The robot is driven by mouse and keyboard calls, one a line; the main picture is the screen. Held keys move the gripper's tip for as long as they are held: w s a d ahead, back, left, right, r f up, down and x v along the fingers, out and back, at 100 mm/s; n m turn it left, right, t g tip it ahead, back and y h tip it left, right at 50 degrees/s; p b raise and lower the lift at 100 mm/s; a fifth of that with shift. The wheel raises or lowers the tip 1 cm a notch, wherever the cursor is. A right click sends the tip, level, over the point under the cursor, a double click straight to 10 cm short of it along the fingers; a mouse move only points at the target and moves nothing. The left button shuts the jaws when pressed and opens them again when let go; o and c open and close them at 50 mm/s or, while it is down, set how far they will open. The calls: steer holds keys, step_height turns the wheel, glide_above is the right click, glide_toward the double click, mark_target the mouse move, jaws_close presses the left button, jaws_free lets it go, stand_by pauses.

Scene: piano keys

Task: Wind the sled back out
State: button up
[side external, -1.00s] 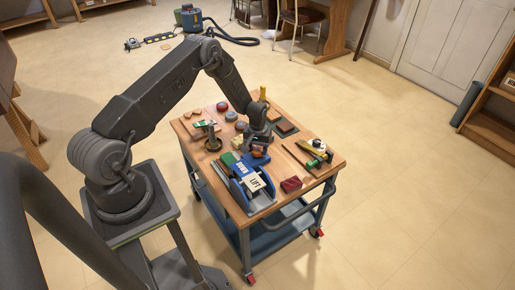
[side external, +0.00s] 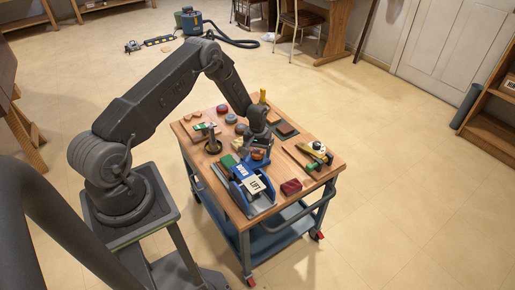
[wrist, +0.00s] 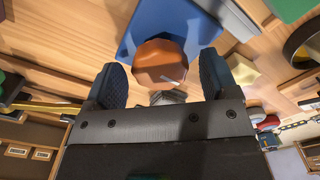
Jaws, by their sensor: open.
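A blue fixture (side external: 238,190) stands on the front of the wooden cart top, with a blue label and a white "LIFT" label (side external: 257,185) on its upper side. An orange-brown faceted knob (side external: 258,155) is at its far end. My gripper (side external: 257,148) is down at this knob. In the wrist view the knob (wrist: 160,60) sits between the two dark fingers of my gripper (wrist: 161,72), with a gap seen on each side. The jaws are open. Which part of the fixture is the sled, I cannot tell.
A dark red block (side external: 291,187) lies right of the fixture. A green block (side external: 228,161) is close on its left. A post on a round base (side external: 212,143) stands further left. Tools and a yellow-green item (side external: 318,152) lie at the right edge.

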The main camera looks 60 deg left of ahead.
step_height(320, 180, up, 14)
stand_by(0.5)
step_height(320, 180, up, 14)
steer(key=m+t, duration=0.2)
glide_above(257, 151)
steer(key=s+d, duration=0.2)
steer(key=d, duration=0.5)
steer(key=s+d+r+m, duration=0.2)
steer(key=s+d+r, duration=0.35)
steer(key=r, duration=0.35)
steer(key=s+d+r+m+t, duration=0.1)
steer(key=s+d+r+m, duration=0.1)
steer(key=s, duration=0.7)
steer(key=s+d+r+m+t, duration=0.2)
steer(key=s+d+r, duration=0.3)
steer(key=s+d, duration=0.2)
steer(key=shift+s+t, duration=0.3)
steer(key=shift+s, duration=0.85)
